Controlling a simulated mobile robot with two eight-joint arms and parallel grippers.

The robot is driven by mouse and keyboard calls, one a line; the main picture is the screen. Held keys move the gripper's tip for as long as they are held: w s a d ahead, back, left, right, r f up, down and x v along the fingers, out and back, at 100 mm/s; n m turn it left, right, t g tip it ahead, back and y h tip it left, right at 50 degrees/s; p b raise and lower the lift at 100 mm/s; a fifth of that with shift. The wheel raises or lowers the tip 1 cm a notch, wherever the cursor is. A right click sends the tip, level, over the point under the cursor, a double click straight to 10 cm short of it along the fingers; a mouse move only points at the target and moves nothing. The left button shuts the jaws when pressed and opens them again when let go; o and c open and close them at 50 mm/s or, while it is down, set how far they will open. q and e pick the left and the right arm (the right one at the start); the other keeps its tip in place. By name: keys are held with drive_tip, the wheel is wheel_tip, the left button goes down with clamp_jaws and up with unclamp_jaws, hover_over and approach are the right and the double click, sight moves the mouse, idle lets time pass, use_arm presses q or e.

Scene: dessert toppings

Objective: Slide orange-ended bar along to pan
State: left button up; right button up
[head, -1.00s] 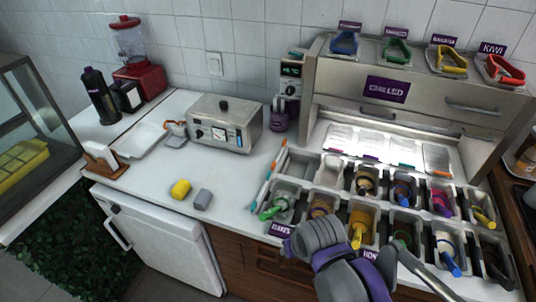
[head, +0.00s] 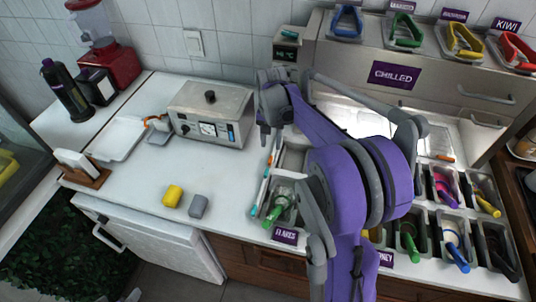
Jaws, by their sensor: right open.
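Two slim pale bars lie close together along the left edge of the topping bins; one, the orange-ended bar (head: 268,171), has an orange part showing, and the other shows teal. Their far ends are partly hidden by my right gripper (head: 271,126). That gripper is open and points down near those far ends; I cannot tell whether it touches them. My right arm hides many of the bins. The topping pans stand in rows; a front-left pan (head: 283,208) holds a green-handled tool. My left gripper is not in view.
A steel warmer box (head: 210,113) stands left of my gripper. A yellow block (head: 172,195) and a grey block (head: 198,206) lie on the white counter (head: 135,185), which is mostly clear. The chilled cabinet (head: 440,85) rises behind the bins.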

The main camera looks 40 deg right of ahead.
sight(271, 158)
wheel_tip(271, 158, down, 8)
drive_tip(key=shift+w+f, duration=0.1)
drive_tip(key=shift+w, duration=0.05)
idle(0.3)
clamp_jaws()
drive_tip(key=shift+d, duration=0.1)
idle(1.2)
